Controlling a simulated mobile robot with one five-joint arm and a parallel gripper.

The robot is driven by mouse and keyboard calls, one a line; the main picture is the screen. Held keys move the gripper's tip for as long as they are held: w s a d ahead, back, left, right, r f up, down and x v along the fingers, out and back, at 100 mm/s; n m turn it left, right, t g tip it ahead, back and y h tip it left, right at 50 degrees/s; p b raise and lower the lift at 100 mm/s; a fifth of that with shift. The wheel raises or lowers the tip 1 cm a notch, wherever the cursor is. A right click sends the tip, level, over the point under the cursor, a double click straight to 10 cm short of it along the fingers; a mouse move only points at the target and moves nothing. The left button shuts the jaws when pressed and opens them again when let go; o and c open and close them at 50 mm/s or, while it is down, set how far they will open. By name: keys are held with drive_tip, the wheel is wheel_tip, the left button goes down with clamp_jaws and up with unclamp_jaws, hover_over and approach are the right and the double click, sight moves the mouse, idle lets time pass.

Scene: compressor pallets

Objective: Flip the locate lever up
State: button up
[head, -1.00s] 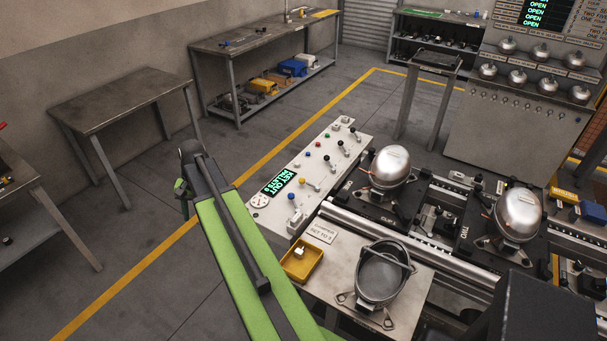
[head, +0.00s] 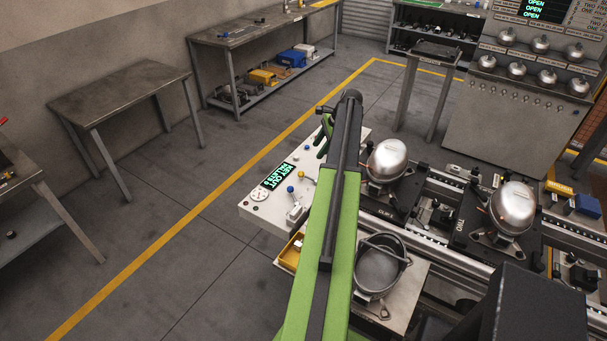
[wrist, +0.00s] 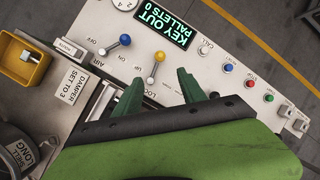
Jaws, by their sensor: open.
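The locate lever (wrist: 159,57) has a yellow knob and stands on the light control panel (wrist: 215,65). Beside it the letters "LOC" show between my fingers; the rest of the label is hidden. In the head view the yellow knob (head: 301,174) is left of my arm. My gripper (wrist: 160,76) is open, its two green fingers apart. In the wrist picture the knob appears just beyond and between the fingertips; I cannot tell whether they touch it. In the head view my gripper (head: 325,135) is over the panel's far part, partly hidden by my arm.
The blue-knobbed air lever (wrist: 125,40) stands close by. A lit display (wrist: 163,24) reads "KEY OUT PALLETS 0". Several coloured buttons (wrist: 228,68) lie to the right. A yellow tray (wrist: 22,62) and a dark pot-like shell (head: 375,270) are near. Two silver compressors (head: 388,160) stand on the conveyor.

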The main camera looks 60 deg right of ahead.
sight(303, 173)
drive_tip(key=b+x, duration=1.3)
drive_tip(key=x, duration=0.2)
drive_tip(key=shift+f, duration=0.3)
drive_tip(key=shift+r, duration=0.1)
clamp_jaws()
drive_tip(key=shift+w, duration=0.1)
